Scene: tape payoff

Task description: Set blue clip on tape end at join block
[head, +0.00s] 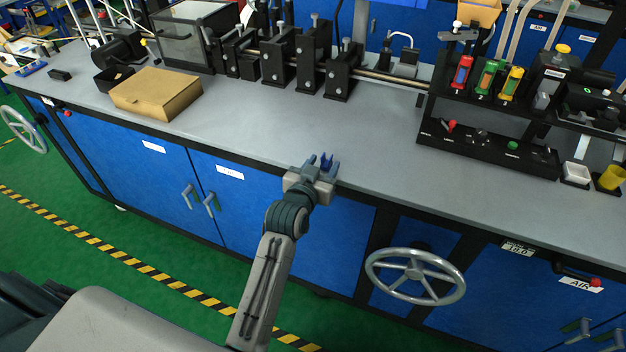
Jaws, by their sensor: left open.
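My left gripper (318,167) is open at the front edge of the grey bench top, its fingers pointing away over the bench. A small dark blue piece (326,160) shows at its fingertips. I cannot tell whether this is the blue clip or part of the fingers, nor whether it touches the bench. Black blocks (341,80) stand along a metal rail at the back of the bench, well beyond the gripper. I cannot tell which one is the join block. No tape end can be made out. My right gripper is not in view.
A cardboard box (155,94) lies on the bench at left. A handwheel (415,275) sticks out from the blue cabinet front. The bench between gripper and blocks is clear.

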